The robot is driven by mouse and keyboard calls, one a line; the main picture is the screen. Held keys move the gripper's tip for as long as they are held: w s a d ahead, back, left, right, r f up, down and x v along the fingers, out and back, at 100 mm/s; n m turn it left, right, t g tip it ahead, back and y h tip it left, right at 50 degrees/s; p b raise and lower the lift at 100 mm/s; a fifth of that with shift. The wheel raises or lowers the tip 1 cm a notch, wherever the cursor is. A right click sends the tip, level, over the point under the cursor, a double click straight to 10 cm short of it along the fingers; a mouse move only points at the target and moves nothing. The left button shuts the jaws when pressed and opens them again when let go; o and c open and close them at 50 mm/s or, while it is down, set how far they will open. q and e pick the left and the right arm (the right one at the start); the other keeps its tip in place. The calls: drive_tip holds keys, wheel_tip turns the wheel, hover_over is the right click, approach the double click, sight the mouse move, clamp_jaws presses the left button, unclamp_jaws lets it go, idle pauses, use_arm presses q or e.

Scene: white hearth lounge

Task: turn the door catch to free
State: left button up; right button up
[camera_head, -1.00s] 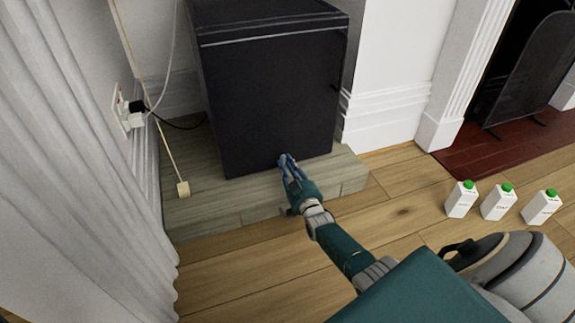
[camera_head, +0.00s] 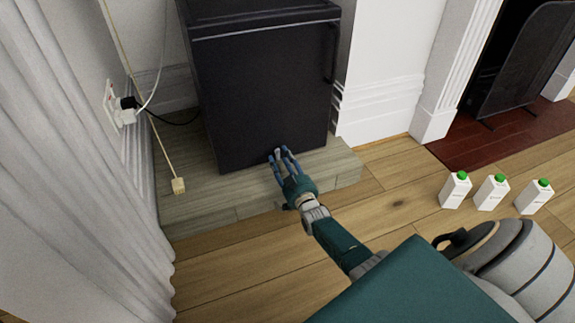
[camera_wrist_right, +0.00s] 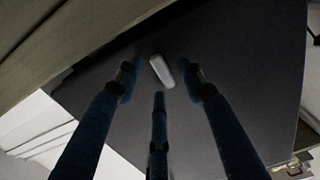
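The door catch (camera_head: 277,153) is a small light grey bar low on the front of the black fridge (camera_head: 262,100). In the right wrist view the catch (camera_wrist_right: 162,71) is slightly tilted from upright on the dark door. My right gripper (camera_head: 283,155) is at the door's lower edge, its blue fingers spread around the catch. In the right wrist view the open fingers (camera_wrist_right: 165,83) stand on both sides of the catch and below it, with visible gaps. No finger clearly touches it. My left gripper is not in view.
The fridge stands on a low wooden plinth (camera_head: 205,200). A wall socket with plugs (camera_head: 120,108) and a hanging cord with a toggle (camera_head: 178,185) are at left, beside a white curtain (camera_head: 80,170). White cartons with green caps (camera_head: 491,192) stand on the floor at right.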

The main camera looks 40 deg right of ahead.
drive_tip(key=v, duration=1.1)
drive_tip(key=shift+s, duration=0.3)
drive_tip(key=shift+f, duration=0.1)
